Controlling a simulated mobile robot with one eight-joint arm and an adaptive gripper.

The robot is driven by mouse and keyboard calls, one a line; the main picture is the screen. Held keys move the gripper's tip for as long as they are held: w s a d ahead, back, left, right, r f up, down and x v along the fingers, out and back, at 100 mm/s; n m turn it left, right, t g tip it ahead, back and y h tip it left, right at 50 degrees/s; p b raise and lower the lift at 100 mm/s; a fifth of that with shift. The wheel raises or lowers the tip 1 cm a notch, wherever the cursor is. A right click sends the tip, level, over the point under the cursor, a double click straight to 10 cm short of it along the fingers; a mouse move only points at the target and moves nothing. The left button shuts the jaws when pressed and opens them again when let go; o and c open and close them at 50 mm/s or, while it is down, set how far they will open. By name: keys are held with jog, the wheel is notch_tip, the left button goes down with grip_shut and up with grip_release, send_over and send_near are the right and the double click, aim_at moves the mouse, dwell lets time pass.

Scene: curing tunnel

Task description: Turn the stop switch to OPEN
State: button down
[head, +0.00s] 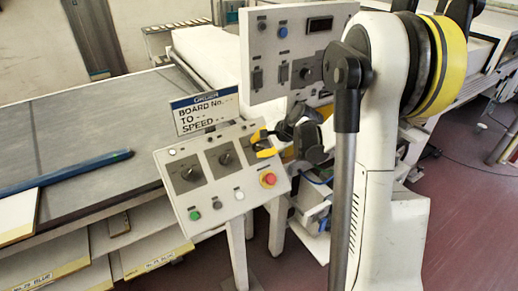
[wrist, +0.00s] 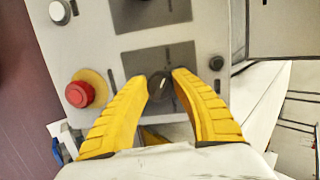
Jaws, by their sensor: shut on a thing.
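A tilted control panel (head: 207,213) carries a row of rotary switches on dark plates. My gripper (head: 263,142) is at the right-hand end of the row. In the wrist view my yellow fingers (wrist: 162,82) are shut on a black rotary knob (wrist: 159,88), one finger on each side. The knob sits on a dark plate (wrist: 148,62), and a pale pointer mark shows on it. In the head view my gripper hides this knob. I cannot read any OPEN label, so I cannot tell its setting.
A red mushroom button (head: 268,179) is close to my fingers; it also shows in the wrist view (wrist: 80,94). Other knobs (head: 187,174) sit to the left. A green button (head: 195,215) is lower. An upright panel (head: 270,48) stands behind. A sign (head: 206,112) stands above the console.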

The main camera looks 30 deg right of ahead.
jog(key=m+t+b, duration=0.1)
jog(key=m+b, duration=0.1)
jog(key=m, duration=0.2)
jog(key=shift+f, duration=0.1)
jog(key=shift+m+b, duration=0.5)
jog(key=shift+m, duration=0.9)
jog(key=c, duration=1)
grip_release()
jog(key=shift+w, duration=0.1)
jog(key=v, duration=1.2)
jog(key=shift+d+f, duration=0.1)
